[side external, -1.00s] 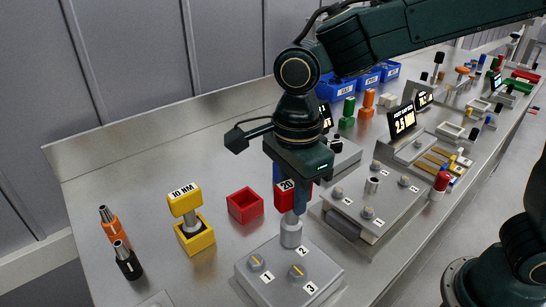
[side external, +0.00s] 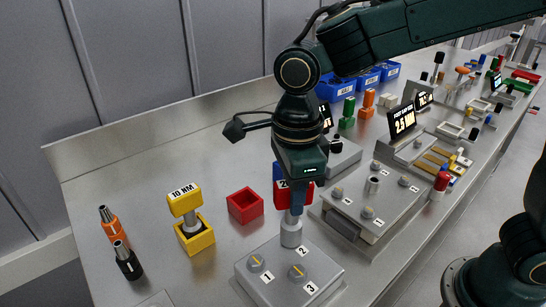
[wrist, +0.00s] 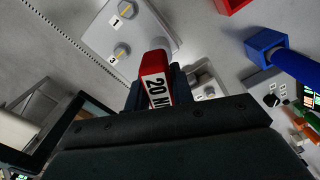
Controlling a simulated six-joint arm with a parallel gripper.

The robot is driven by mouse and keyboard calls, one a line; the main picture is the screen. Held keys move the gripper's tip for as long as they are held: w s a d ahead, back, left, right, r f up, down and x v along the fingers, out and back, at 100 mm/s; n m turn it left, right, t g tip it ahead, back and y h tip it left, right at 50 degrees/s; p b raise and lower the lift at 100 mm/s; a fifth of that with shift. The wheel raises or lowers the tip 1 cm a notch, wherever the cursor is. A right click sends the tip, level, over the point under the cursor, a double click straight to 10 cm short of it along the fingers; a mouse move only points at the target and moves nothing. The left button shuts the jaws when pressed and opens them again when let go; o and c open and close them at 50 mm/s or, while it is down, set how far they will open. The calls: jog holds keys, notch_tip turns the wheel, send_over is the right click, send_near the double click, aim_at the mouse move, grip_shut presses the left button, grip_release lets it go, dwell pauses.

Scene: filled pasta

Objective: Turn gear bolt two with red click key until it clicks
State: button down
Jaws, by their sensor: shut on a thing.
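The red click key (side external: 292,195), labelled 20 NM, stands upright in my gripper (side external: 296,205); its red head also shows in the wrist view (wrist: 155,68). My gripper is shut on the red head. The key's grey socket (side external: 291,233) is down over the bolt position marked 2 on the grey gear plate (side external: 262,283), hiding gear bolt two. Bolt one (side external: 255,263) and bolt three (side external: 297,271) show yellow marks on their heads. In the wrist view, bolts one (wrist: 126,10) and three (wrist: 122,50) are visible.
An empty red holder (side external: 245,206) lies left of the key. The yellow 10 NM key (side external: 184,200) stands in its yellow holder (side external: 195,238). A second bolt plate (side external: 345,208) is close on the right. Orange (side external: 112,227) and black (side external: 127,262) tools stand at left.

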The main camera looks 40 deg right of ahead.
dwell(0.4)
jog(key=c, duration=1.1)
grip_release()
jog(key=shift+r, duration=0.1)
notch_tip(320, 180, up, 14)
jog(key=shift+f, duration=0.15)
jog(key=shift+d, duration=0.15)
jog(key=s+d+f+n+t, duration=0.2)
jog(key=s+d+n, duration=0.2)
jog(key=d+n, duration=0.3)
jog(key=s+d+f+n+t, duration=0.1)
jog(key=s+d+f+n, duration=0.2)
jog(key=s+d+n, duration=0.2)
jog(key=s+d+f+n+t, duration=0.2)
jog(key=s+d+n, duration=0.2)
jog(key=d+n, duration=0.4)
jog(key=shift+s+d+f+n+t, duration=0.15)
jog(key=shift+d+n, duration=0.05)
jog(key=shift+n, duration=0.6)
jog(key=shift+s+d+f+n+t, duration=0.15)
jog(key=shift+n, duration=0.65)
